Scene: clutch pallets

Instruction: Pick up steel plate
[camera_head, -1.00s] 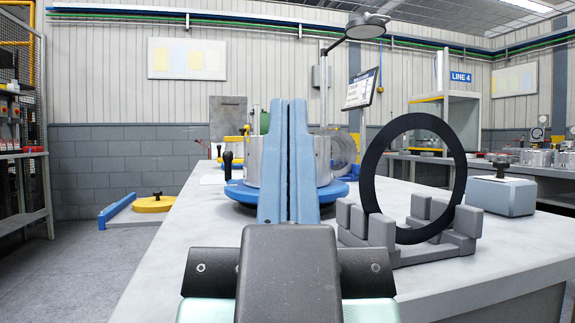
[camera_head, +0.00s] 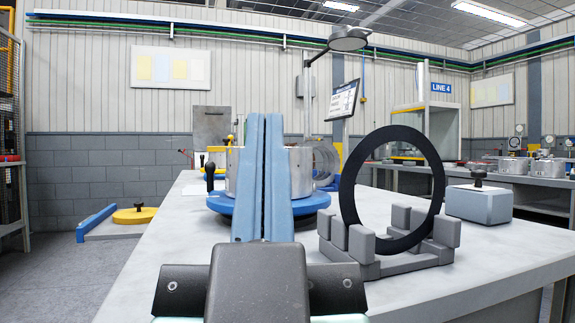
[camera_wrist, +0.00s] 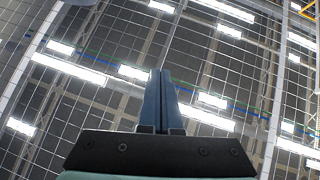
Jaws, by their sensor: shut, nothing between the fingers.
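My gripper (camera_head: 264,116) points up and away in front of the bench in the head view. Its two blue fingers lie together, shut and empty; they also show in the wrist view (camera_wrist: 160,72) against the ceiling. A large dark ring-shaped plate (camera_head: 346,208) stands upright in a grey slotted rack (camera_head: 385,262), to the right of my gripper. A pale metal ring (camera_head: 326,160) shows farther back, partly hidden behind a silver drum (camera_head: 302,170). I cannot tell for sure which of these is the steel plate.
The drum sits on a blue round base (camera_head: 315,203), partly hidden by my fingers. A grey block with a black knob (camera_head: 478,205) stands right of the rack. A lamp (camera_head: 348,40) and a screen (camera_head: 342,100) rise behind. The bench's front left (camera_head: 165,250) is clear.

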